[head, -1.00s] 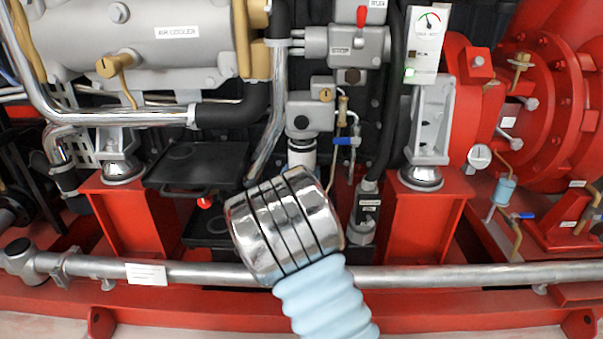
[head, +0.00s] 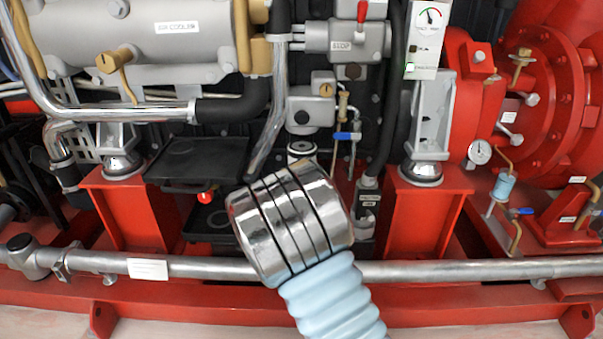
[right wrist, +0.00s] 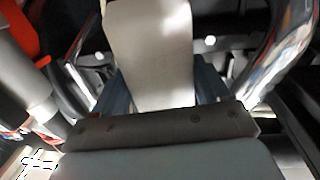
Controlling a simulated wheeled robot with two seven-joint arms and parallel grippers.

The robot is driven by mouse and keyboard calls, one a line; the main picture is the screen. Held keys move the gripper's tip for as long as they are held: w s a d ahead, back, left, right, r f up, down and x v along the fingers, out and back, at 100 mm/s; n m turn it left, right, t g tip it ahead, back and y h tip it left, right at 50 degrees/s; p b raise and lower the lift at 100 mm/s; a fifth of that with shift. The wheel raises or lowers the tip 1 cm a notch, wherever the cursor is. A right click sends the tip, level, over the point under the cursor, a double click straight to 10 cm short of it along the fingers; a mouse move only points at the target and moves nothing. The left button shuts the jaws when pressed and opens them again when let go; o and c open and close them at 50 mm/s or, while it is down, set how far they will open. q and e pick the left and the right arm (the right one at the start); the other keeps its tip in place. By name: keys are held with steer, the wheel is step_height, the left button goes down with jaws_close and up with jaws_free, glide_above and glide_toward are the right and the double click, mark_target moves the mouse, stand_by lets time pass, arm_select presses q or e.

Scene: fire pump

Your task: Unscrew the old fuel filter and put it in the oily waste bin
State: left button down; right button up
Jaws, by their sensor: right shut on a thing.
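The old fuel filter (head: 301,149) is a white cylinder below the grey filter head (head: 310,112). Its round top with a dark centre shows, and a gap separates it from the head. In the right wrist view the filter (right wrist: 150,50) fills the middle as a pale body. My right gripper (right wrist: 165,86) is shut on it, with blue-grey fingers on both sides. In the head view my chrome and light-blue arm hides that gripper and the filter's lower part. My left gripper is not in view. No oily waste bin shows.
A black tray (head: 200,160) is left of the filter. A silver pipe (head: 200,269) runs across the front. A blue-handled valve (head: 347,137) and a black hose (head: 391,110) are close on the right. Red pedestals (head: 425,220) stand on both sides.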

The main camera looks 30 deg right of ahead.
steer(key=p+v, duration=0.2)
steer(key=v, duration=0.6)
steer(key=shift+s+d, duration=0.25)
steer(key=shift+s, duration=0.15)
